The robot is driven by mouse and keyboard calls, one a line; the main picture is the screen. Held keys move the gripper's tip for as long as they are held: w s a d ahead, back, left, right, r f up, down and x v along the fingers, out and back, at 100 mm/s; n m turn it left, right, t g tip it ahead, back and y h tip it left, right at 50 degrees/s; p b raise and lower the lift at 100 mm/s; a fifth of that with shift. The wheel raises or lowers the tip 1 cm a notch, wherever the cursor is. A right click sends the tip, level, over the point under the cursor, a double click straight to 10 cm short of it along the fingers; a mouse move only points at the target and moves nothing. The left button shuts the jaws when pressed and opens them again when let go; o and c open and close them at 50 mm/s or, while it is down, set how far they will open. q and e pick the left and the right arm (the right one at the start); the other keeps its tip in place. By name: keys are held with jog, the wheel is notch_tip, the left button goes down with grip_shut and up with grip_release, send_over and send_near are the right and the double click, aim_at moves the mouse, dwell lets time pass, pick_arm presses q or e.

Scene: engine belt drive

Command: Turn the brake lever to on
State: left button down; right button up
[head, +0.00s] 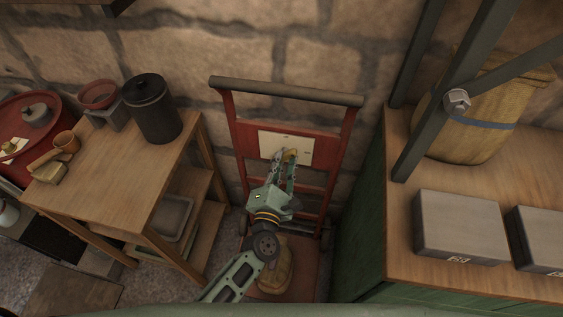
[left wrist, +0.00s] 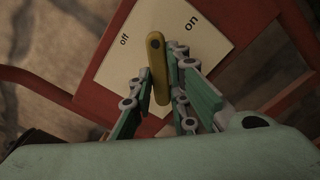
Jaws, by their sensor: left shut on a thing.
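The brake lever is a yellow bar (left wrist: 157,62) on a cream plate (head: 300,150) fixed to a red hand truck (head: 335,178). In the left wrist view the plate (left wrist: 205,30) reads "off" to the left of the lever and "on" to the right. The lever's dark-dotted end lies between the two words, and its other end reaches down between my fingers. In the head view the lever (head: 291,155) shows small at my fingertips. My left gripper (head: 286,157) is shut on the lever, with a finger on each side (left wrist: 160,75). My right gripper is not in view.
A wooden table (head: 110,185) with a dark canister (head: 154,108) stands left of the hand truck. A stone wall is behind.

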pick_arm(q)
jog(key=shift+r+m+p, duration=0.1)
jog(key=shift+m+p, duration=0.7)
jog(key=shift+m, duration=3.4)
jog(key=c, duration=1.7)
grip_release()
jog(key=s, duration=0.4)
jog(key=s+a, duration=0.1)
jog(key=s, duration=0.3)
jog(key=s+a, duration=0.1)
jog(key=s, duration=0.2)
jog(key=shift+s+a, duration=0.25)
jog(key=shift+s, duration=0.15)
